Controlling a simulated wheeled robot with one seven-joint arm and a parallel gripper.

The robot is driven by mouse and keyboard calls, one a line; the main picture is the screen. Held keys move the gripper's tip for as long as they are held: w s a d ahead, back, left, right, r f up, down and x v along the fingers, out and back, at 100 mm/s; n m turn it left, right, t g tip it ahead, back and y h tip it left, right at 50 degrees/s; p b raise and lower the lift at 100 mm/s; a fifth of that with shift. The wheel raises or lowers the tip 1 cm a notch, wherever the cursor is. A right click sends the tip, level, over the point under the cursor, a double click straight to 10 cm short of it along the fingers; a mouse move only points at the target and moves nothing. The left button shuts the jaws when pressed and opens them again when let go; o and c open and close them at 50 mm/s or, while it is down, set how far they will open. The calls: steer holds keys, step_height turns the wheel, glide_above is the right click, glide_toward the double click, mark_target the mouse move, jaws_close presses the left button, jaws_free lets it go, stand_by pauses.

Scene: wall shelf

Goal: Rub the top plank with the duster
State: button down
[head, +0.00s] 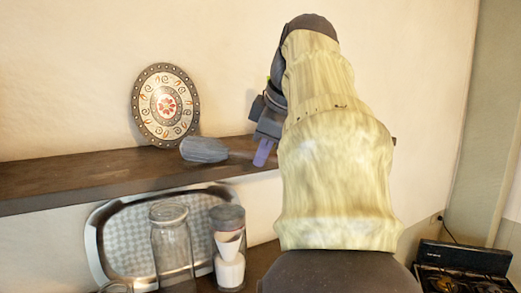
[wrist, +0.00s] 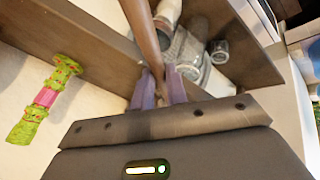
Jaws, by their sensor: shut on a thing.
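The top plank (head: 80,178) is a dark brown wooden shelf along the wall. My gripper (head: 263,152) is over its right part in the head view, largely hidden behind my arm. In the wrist view, its purple fingers (wrist: 160,90) are shut on a brown handle, the duster's (wrist: 143,28), which runs out of the top of the picture. A grey oval thing, apparently the duster's head (head: 204,149), is at the plank just left of the fingers. I cannot tell whether it touches the wood. The plank also shows in the wrist view (wrist: 75,45).
A round patterned plate (head: 165,105) leans on the wall on the plank, close behind the grey head. Below are a checked tray (head: 118,232), a glass jar (head: 171,245) and another container (head: 229,250). A green and pink item (wrist: 45,100) shows in the wrist view. A stove (head: 465,270) is at lower right.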

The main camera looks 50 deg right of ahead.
steer(key=shift+d+f, duration=0.1)
steer(key=shift+s+d, duration=0.3)
steer(key=shift+d, duration=0.55)
steer(key=shift+s+d, duration=0.25)
steer(key=shift+d, duration=0.6)
steer(key=shift+s+d, duration=0.3)
steer(key=shift+d, duration=0.5)
steer(key=shift+s+d, duration=0.25)
steer(key=shift+d, duration=0.5)
steer(key=shift+d, duration=0.1)
